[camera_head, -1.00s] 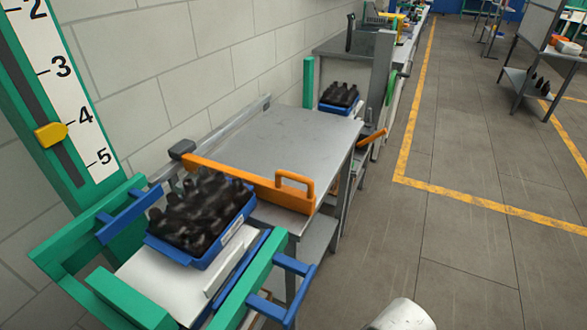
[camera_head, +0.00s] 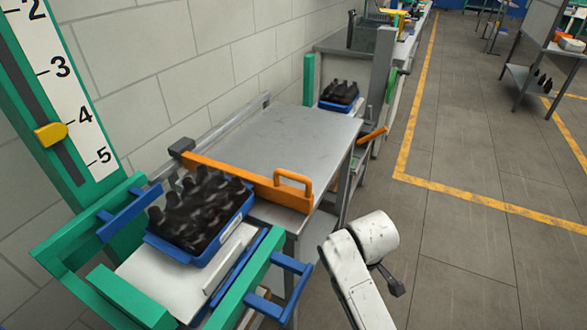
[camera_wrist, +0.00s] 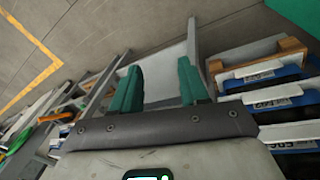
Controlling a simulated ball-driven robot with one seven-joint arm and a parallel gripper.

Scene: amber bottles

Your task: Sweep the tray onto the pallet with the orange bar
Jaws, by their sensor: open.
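A blue tray (camera_head: 222,245) filled with dark bottles (camera_head: 200,212) sits on a white board (camera_head: 150,284) inside the green frame in the head view. The orange bar (camera_head: 235,176) lies across the near end of the grey metal table, just behind the tray. Its raised orange handle (camera_head: 293,178) is at the right end. My gripper (camera_wrist: 156,74) shows in the wrist view with two green fingers spread apart and nothing between them. In the head view my white arm is at the bottom, right of the table; the fingers are not visible there. I cannot tell which board is the pallet.
The grey table top (camera_head: 275,140) beyond the bar is clear. A second blue tray (camera_head: 338,106) with dark bottles stands past its far end. A green upright with a number scale (camera_head: 75,95) is at left. Open floor (camera_head: 460,260) lies at right.

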